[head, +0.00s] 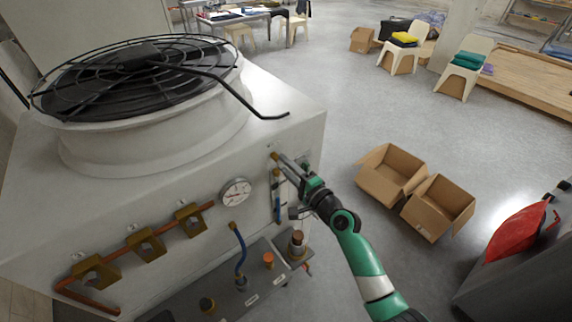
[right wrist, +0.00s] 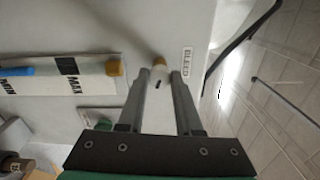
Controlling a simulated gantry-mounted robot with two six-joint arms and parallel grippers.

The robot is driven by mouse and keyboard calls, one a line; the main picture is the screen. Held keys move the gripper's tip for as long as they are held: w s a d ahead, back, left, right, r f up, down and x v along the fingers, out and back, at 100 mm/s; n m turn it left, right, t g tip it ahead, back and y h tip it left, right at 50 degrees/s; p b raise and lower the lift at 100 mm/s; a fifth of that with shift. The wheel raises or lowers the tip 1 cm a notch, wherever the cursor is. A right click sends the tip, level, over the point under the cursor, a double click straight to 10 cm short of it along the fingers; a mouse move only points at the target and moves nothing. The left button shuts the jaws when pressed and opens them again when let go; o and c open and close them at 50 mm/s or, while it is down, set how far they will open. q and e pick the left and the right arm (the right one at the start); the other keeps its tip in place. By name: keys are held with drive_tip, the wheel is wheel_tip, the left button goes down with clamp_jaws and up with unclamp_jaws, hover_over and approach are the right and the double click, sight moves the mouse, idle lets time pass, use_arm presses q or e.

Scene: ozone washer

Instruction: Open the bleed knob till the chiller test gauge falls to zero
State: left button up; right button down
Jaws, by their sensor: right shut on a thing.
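The chiller test gauge (head: 235,192) is a round white dial on the front of the pale chiller cabinet (head: 262,135). Its needle is too small to read surely. The small bleed knob (right wrist: 158,63) sits on the cabinet wall next to a BLEED label (right wrist: 187,64), with a dark mark on its pale face. My right gripper (head: 279,160) reaches the upper right of the cabinet front. In the right wrist view its two fingers (right wrist: 158,79) are on either side of the knob, shut on it. My left gripper is not in view.
A sight tube with MIN and MAX marks (right wrist: 68,80) is beside the knob. Brass brackets (head: 146,244) and a blue hose (head: 240,250) are on the lower front. A black fan guard (head: 130,70) tops the cabinet. Open cardboard boxes (head: 391,174) stand on the floor at right.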

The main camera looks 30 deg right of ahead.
idle(0.4)
drive_tip(key=c, duration=0.6)
unclamp_jaws()
drive_tip(key=s, duration=0.4)
drive_tip(key=s+p, duration=0.1)
drive_tip(key=s, duration=0.2)
drive_tip(key=s+p, duration=0.1)
drive_tip(key=s, duration=0.3)
drive_tip(key=shift+s+d, duration=0.3)
